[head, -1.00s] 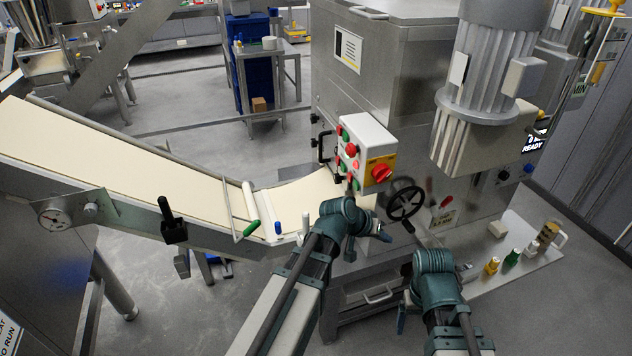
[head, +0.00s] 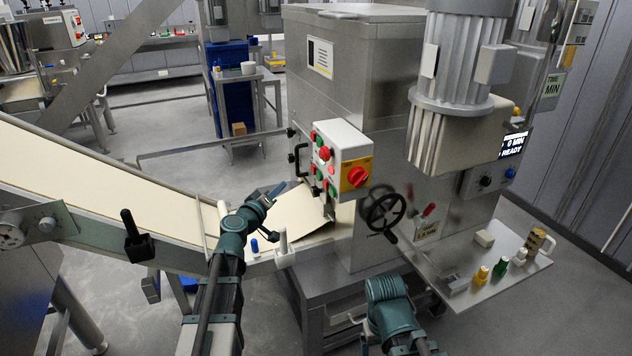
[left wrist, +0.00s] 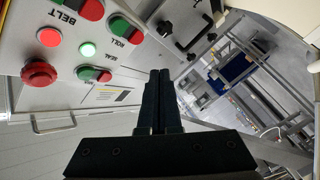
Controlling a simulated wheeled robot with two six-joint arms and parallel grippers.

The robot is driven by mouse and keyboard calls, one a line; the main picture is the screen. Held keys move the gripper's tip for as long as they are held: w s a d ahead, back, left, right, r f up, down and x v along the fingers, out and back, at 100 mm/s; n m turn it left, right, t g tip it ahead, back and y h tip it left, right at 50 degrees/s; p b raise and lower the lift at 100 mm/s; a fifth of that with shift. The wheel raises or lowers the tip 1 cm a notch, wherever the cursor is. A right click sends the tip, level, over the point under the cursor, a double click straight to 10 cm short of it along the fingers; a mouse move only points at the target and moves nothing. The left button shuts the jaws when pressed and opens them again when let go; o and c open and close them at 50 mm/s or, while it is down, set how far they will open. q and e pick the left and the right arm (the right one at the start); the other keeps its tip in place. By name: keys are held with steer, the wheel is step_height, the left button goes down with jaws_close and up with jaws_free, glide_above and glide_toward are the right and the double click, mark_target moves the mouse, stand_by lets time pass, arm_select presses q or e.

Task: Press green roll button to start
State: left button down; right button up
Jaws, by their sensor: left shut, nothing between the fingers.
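The control box (head: 340,140) is a pale box on the steel machine, with red and green buttons on its left face. In the left wrist view, the control box (left wrist: 20,20) fills the upper left, with its labels turned. A green-and-red button pair lies beside the word ROLL; its green button (left wrist: 119,18) is above and left of the fingertips. My left gripper (head: 277,189) is shut and empty, pointing toward the box from the lower left, apart from it in the head view. Its closed fingers (left wrist: 158,74) show in the left wrist view. My right gripper is out of view.
A red knob on a yellow plate (head: 356,176) and a black handwheel (head: 384,211) are right of the buttons. A black handle (head: 298,158) sticks out left of the box. The conveyor belt (head: 80,180) runs below my left gripper. Small bottles stand on a shelf (head: 475,295).

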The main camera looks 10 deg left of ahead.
mark_target(319, 176)
arm_select(q)
steer(key=shift+a, duration=0.2)
steer(key=w+d, duration=0.5)
steer(key=d, duration=0.2)
steer(key=shift+d, duration=0.2)
stand_by(0.3)
steer(key=shift+d, duration=0.1)
stand_by(2.0)
steer(key=shift+w+d, duration=0.2)
steer(key=shift+d, duration=0.05)
steer(key=shift+w+d, duration=0.25)
steer(key=shift+d, duration=0.1)
stand_by(0.7)
steer(key=shift+s+a, duration=0.1)
stand_by(0.4)
steer(key=shift+s+a, duration=0.4)
steer(key=shift+a, duration=0.2)
